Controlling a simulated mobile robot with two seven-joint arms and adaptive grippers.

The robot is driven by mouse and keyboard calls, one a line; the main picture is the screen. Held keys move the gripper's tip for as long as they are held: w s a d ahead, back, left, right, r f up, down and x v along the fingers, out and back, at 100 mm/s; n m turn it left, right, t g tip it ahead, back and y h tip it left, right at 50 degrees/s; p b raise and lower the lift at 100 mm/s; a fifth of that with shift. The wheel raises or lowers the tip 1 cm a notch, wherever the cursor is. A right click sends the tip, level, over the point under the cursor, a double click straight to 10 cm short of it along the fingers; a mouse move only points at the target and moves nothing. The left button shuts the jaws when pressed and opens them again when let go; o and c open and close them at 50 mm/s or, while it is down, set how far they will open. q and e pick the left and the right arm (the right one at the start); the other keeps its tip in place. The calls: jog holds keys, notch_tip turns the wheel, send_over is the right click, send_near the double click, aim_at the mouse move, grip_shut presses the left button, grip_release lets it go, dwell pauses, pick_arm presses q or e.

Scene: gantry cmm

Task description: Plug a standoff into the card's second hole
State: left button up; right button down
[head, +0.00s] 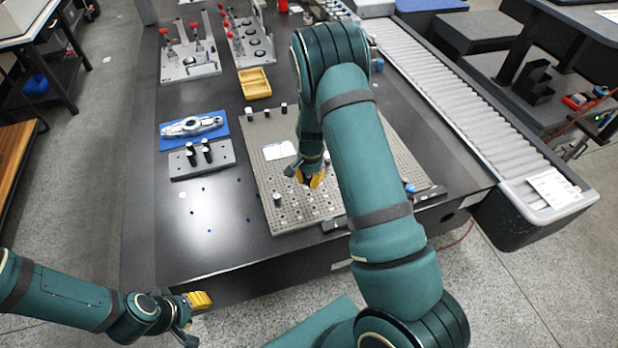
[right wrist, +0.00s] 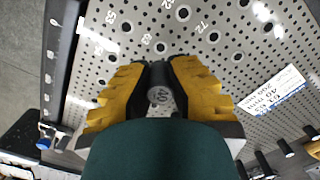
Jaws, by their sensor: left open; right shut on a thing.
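My right gripper (head: 312,180) is over the perforated plate (head: 262,178). In the right wrist view its yellow fingers (right wrist: 160,92) are shut on a dark standoff with a grey, marked end (right wrist: 159,96). Holes with small numbers beside them lie beyond the standoff; whether it touches the plate I cannot tell. A white printed card (head: 279,150) lies on the plate, left of and behind the gripper; it also shows in the right wrist view (right wrist: 272,92). My left gripper (head: 199,302) is open and empty, off the table's front edge.
A standoff (head: 277,200) stands at the plate's front left; several more stand along its back. A grey block (head: 220,160) holds black standoffs, with a metal part (head: 192,127) on a blue mat behind. A yellow tray (head: 254,83) is at the back. A roller conveyor (head: 455,95) runs right.

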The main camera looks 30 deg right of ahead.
aim_at(309, 190)
jog(key=shift+f+b, duration=1.35)
jog(key=shift+f, duration=0.65)
jog(key=shift+r, duration=0.1)
jog(key=shift+f+b, duration=0.45)
jog(key=shift+f, duration=0.45)
dwell(0.3)
jog(key=c, duration=1)
grip_release()
jog(key=shift+c, duration=0.2)
